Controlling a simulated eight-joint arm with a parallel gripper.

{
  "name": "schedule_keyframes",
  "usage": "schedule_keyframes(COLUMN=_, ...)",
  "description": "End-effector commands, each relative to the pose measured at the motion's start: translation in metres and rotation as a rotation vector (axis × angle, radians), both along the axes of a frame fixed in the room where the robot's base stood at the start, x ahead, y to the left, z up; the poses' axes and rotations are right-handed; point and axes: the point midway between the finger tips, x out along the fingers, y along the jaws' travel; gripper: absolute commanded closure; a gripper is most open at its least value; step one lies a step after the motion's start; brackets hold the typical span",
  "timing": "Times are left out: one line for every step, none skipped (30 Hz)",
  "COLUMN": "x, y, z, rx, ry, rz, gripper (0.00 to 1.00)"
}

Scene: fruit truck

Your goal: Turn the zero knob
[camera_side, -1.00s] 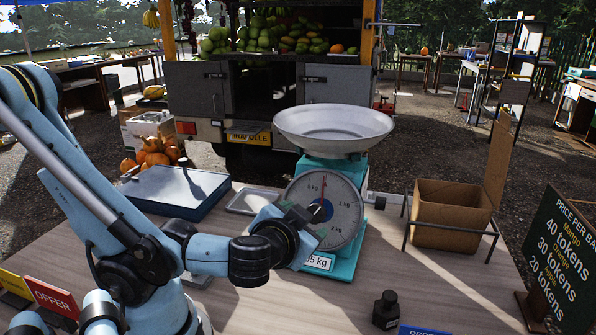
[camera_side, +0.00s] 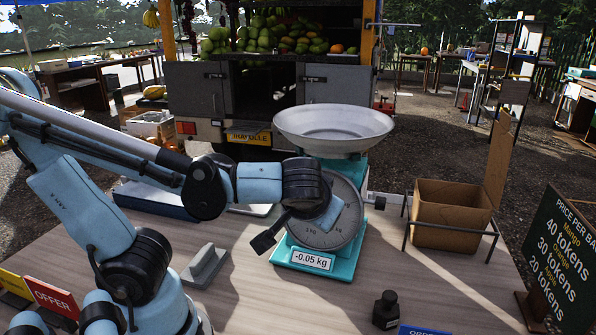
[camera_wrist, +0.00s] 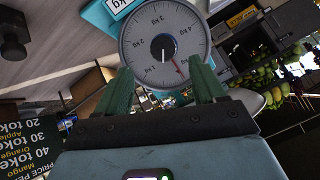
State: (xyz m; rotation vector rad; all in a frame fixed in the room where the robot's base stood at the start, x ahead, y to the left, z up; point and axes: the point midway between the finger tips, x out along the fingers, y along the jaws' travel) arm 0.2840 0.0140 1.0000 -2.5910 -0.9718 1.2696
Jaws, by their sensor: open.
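The teal weighing scale (camera_side: 345,262) stands on the table with a wide metal pan (camera_side: 333,130) on top. Its front display (camera_side: 312,260) reads -0.05 kg. The round dial (camera_side: 349,230) is partly covered by my arm's end; in the wrist view the dial (camera_wrist: 185,30) shows a red needle and a black hub. My gripper (camera_wrist: 163,80) has two green fingers spread apart with nothing held. In the side view its fingertips are hidden.
A black weight-like object (camera_side: 386,310) sits at the front. A grey angled block (camera_side: 204,267) and a blue tray (camera_side: 160,200) lie left. A price board (camera_side: 560,255) stands far right.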

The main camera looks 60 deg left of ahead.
Motion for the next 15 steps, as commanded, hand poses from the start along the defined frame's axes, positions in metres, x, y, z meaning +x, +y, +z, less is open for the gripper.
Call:
schedule_keyframes(x=0.006, y=0.007, z=0.01, rx=-0.062, ry=0.036, rz=0.052, gripper=0.31)
schedule_keyframes(x=0.008, y=0.009, z=0.014, rx=-0.102, ry=0.055, rz=0.075, gripper=0.31)
schedule_keyframes(x=0.011, y=0.012, z=0.021, rx=-0.154, ry=0.076, rz=0.1, gripper=0.31)
schedule_keyframes(x=0.013, y=0.014, z=0.026, rx=-0.193, ry=0.09, rz=0.121, gripper=0.31)
schedule_keyframes(x=0.014, y=0.016, z=0.031, rx=-0.228, ry=0.1, rz=0.139, gripper=0.31)
schedule_keyframes(x=0.016, y=0.018, z=0.038, rx=-0.273, ry=0.112, rz=0.16, gripper=0.31)
schedule_keyframes(x=0.017, y=0.02, z=0.043, rx=-0.303, ry=0.117, rz=0.174, gripper=0.31)
schedule_keyframes(x=0.017, y=0.021, z=0.047, rx=-0.33, ry=0.121, rz=0.185, gripper=0.31)
schedule_keyframes(x=0.018, y=0.022, z=0.052, rx=-0.361, ry=0.127, rz=0.197, gripper=0.31)
schedule_keyframes(x=0.018, y=0.023, z=0.055, rx=-0.382, ry=0.129, rz=0.206, gripper=0.31)
schedule_keyframes(x=0.019, y=0.024, z=0.058, rx=-0.396, ry=0.131, rz=0.213, gripper=0.31)
schedule_keyframes(x=0.019, y=0.024, z=0.061, rx=-0.413, ry=0.131, rz=0.218, gripper=0.31)
schedule_keyframes(x=0.019, y=0.025, z=0.062, rx=-0.422, ry=0.132, rz=0.222, gripper=0.31)
schedule_keyframes(x=0.019, y=0.025, z=0.063, rx=-0.429, ry=0.133, rz=0.223, gripper=0.31)
schedule_keyframes(x=0.02, y=0.025, z=0.063, rx=-0.434, ry=0.133, rz=0.224, gripper=0.31)
